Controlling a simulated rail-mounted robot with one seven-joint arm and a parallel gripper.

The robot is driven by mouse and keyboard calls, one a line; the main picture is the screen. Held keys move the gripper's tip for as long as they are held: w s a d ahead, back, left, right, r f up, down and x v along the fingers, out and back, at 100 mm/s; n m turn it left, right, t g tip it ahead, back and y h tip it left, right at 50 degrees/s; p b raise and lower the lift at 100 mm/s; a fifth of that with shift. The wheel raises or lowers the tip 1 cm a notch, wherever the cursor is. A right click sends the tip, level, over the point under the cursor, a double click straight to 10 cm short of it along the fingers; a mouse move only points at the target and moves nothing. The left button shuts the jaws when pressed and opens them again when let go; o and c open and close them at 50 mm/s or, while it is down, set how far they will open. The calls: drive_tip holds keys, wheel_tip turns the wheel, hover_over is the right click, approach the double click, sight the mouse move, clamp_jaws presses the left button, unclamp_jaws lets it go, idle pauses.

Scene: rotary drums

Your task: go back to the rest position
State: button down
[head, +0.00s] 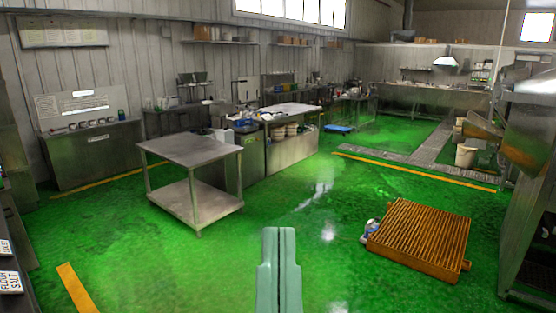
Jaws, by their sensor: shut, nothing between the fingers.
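My gripper (279,238) shows at the bottom middle of the head view as two pale green fingers pointing up. The fingers lie side by side and are shut, with nothing seen between them. The gripper is in front of open green floor and touches nothing that I can see. The rest of my arm is below the frame.
A steel table (190,150) stands at the left. An orange slatted pallet (420,238) lies on the floor at the right, a small white and blue item (370,230) beside it. Steel machinery (530,130) lines the right edge. The middle green floor (310,210) is clear.

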wheel_tip(320, 180, up, 19)
drive_tip(key=p, duration=1.5)
drive_tip(key=shift+a, duration=0.15)
drive_tip(key=shift+f, duration=0.1)
